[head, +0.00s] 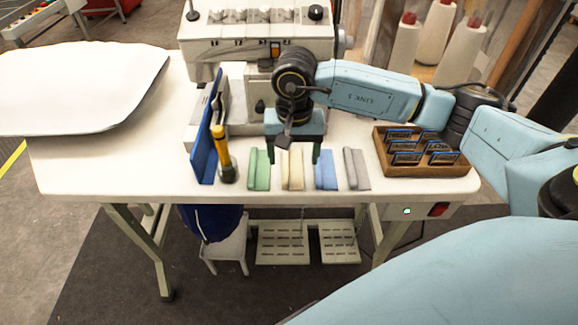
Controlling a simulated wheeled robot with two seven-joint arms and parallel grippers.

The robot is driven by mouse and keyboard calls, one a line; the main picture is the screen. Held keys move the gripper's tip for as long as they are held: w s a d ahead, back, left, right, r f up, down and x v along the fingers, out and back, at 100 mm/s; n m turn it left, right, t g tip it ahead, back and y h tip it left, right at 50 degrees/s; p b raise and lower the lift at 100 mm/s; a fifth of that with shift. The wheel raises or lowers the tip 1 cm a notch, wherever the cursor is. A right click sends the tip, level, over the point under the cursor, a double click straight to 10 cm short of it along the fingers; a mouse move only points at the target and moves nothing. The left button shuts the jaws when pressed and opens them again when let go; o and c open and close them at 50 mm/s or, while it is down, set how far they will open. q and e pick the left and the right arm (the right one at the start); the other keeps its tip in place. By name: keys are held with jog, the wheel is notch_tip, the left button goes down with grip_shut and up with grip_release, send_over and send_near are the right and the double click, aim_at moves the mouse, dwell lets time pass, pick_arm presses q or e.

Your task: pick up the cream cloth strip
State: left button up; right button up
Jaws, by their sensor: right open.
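The cream cloth strip (292,170) lies on the white table near its front edge, between a green strip (259,170) and a blue strip (326,170). A grey strip (356,169) lies at the right end of the row. My right gripper (294,156) points down over the cream strip, with its two fingers apart and empty. The fingers span the strip's width in the picture; I cannot tell the height of the tips above it. My left gripper is not in view.
A sewing machine (230,40) stands behind. A brown box (425,170) of small cards stands right.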

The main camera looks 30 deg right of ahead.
aim_at(292, 177)
notch_tip(292, 177, down, 5)
jog(key=shift+a+f+p, duration=0.1)
jog(key=shift+f+p, duration=0.05)
jog(key=shift+p, duration=0.15)
jog(key=c, duration=1)
jog(key=shift+c, duration=0.2)
